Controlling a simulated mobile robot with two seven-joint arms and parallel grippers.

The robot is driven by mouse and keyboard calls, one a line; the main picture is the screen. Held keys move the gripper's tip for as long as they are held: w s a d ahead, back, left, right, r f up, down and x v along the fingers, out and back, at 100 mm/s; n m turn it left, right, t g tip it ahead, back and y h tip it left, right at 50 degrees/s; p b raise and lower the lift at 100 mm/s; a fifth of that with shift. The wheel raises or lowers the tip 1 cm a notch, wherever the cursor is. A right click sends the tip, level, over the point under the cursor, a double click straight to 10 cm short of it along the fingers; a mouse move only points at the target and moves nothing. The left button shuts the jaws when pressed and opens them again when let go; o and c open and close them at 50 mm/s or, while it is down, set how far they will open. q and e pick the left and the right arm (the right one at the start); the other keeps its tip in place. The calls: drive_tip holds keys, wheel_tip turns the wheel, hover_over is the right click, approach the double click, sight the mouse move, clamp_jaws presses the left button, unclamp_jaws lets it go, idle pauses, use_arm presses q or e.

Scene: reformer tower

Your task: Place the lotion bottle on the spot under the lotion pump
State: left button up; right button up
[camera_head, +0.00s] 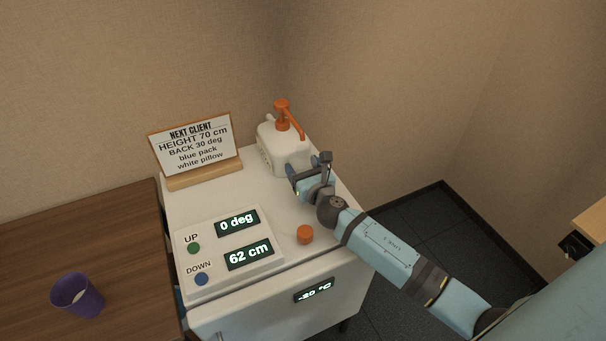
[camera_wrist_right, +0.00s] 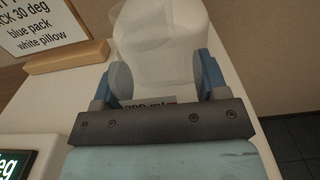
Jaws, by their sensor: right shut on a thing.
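The lotion pump (camera_head: 283,148) is a white container with an orange pump head and an orange spout, on the far right of the white cabinet top. My right gripper (camera_head: 307,172) is right in front of it. In the right wrist view my right gripper (camera_wrist_right: 158,82) is shut on a pale, translucent lotion bottle (camera_wrist_right: 143,70), with a dark-lettered label partly showing low between the fingers. The white pump container (camera_wrist_right: 178,35) stands close behind the bottle. The gripper hides the bottle in the head view. I cannot tell whether the bottle touches the surface. My left gripper is not in view.
The white cabinet (camera_head: 260,180) carries an UP/DOWN control panel (camera_head: 228,254), a sign on a wooden stand (camera_head: 195,150) and a small orange round cap or knob (camera_head: 305,234). A purple cup (camera_head: 77,296) stands on the wooden table (camera_head: 110,240) to the left. Walls stand behind.

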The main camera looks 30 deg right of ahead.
wheel_tip(320, 180, down, 2)
drive_tip(key=shift+b, duration=0.3)
drive_tip(key=shift+f, duration=0.2)
drive_tip(key=shift+r, duration=0.1)
drive_tip(key=shift+f, duration=0.2)
drive_tip(key=o, duration=1.6)
drive_tip(key=shift+c, duration=0.2)
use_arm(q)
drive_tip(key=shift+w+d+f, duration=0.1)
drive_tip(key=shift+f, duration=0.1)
use_arm(e)
drive_tip(key=shift+r, duration=0.1)
